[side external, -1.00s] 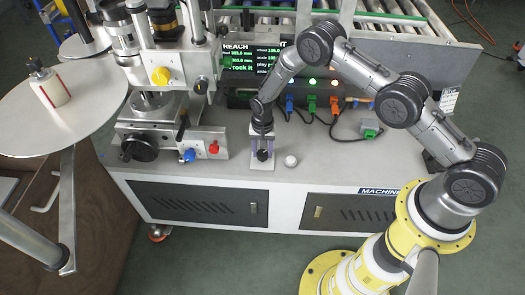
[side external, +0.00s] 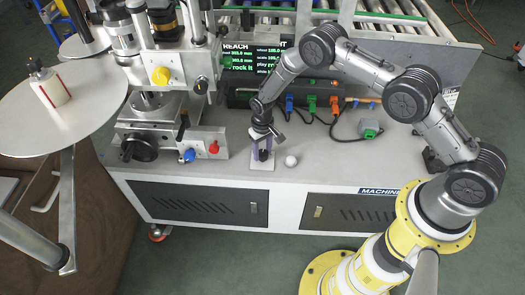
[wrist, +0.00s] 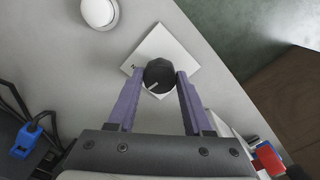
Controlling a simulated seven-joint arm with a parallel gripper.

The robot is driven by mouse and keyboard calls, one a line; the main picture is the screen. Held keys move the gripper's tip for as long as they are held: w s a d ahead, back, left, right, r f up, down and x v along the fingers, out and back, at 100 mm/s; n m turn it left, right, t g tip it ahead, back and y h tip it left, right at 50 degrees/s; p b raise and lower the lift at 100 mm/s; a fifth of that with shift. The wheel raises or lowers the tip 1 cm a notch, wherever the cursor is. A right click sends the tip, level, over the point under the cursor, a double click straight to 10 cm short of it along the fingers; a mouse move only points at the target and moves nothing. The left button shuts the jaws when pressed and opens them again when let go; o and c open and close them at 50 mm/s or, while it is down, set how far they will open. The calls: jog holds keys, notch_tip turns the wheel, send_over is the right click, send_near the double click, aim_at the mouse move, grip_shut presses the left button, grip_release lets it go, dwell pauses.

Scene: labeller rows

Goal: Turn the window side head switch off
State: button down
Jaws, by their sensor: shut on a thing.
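A black round knob (wrist: 158,76) with a white pointer line sits on a square white plate (wrist: 161,43) on the grey bench top. The pointer line slants towards the lower left in the wrist view. The plate also shows in the side external view (side external: 262,166), with the knob mostly behind the fingers. My gripper (wrist: 159,74) points down at the plate, its purple fingers shut on the knob from both sides. It also shows in the side external view (side external: 263,153). Small lettering on the plate is too small to read.
A white round knob (side external: 291,161) stands just right of the plate. The bench front edge is close.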

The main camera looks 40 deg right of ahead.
aim_at(262, 153)
jog(key=n, duration=0.5)
jog(key=shift+n, duration=2.5)
jog(key=shift+c, duration=1.5)
grip_release()
notch_tip(262, 153, up, 14)
jog(key=shift+f, duration=0.1)
